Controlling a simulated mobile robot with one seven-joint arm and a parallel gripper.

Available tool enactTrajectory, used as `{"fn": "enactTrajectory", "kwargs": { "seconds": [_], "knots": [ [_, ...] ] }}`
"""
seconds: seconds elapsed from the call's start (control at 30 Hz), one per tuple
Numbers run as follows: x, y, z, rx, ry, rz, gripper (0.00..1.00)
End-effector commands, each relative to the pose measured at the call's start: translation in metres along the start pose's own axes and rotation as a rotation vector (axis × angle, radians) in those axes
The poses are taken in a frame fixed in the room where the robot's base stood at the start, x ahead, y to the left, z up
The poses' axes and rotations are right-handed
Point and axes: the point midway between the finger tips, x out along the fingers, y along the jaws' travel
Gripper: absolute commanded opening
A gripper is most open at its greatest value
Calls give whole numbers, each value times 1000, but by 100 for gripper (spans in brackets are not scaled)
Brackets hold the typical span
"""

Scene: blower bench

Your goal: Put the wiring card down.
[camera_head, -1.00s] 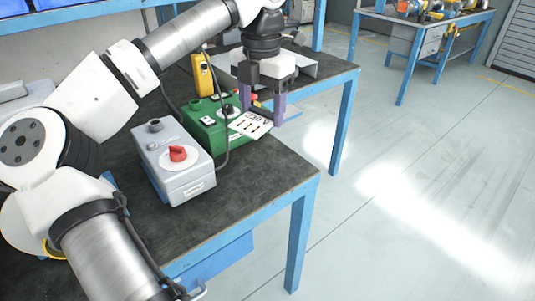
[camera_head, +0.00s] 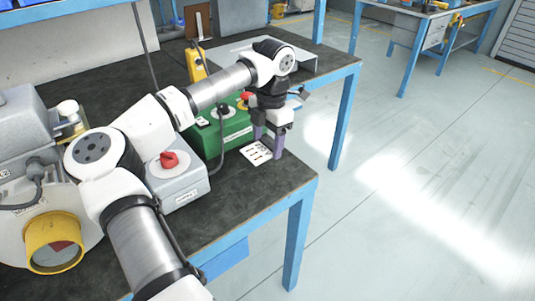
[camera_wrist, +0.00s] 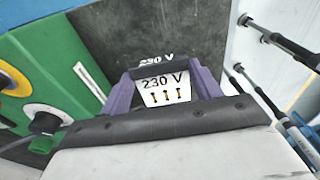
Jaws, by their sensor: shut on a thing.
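The wiring card (camera_head: 257,153) is a small white card with black lettering and small marks. It lies level at the bench top, in front of the green box (camera_head: 222,131); I cannot tell if it fully touches the surface. My gripper (camera_head: 268,146) points down with purple fingers, shut on the card. In the wrist view the card (camera_wrist: 166,92) reads "230 V" with several orange-and-black marks, and sits between the two purple fingers (camera_wrist: 162,94). A dark bar crosses its upper part.
A grey box with a red knob (camera_head: 170,160) stands left of the card. The bench's blue edge (camera_head: 308,185) is close on the right. A yellow device (camera_head: 196,65) and a grey metal tray (camera_head: 300,52) are farther back.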

Motion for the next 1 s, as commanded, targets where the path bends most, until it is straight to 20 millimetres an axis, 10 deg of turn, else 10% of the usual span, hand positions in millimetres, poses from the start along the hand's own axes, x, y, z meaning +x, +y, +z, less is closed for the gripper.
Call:
{"fn": "enactTrajectory", "kwargs": {
  "seconds": [0.8,0.83,1.0],
  "knots": [
    [52,0,5,0,0,0,41],
    [51,0,5,0,0,0,65],
    [51,0,5,0,0,0,85]
  ]
}}
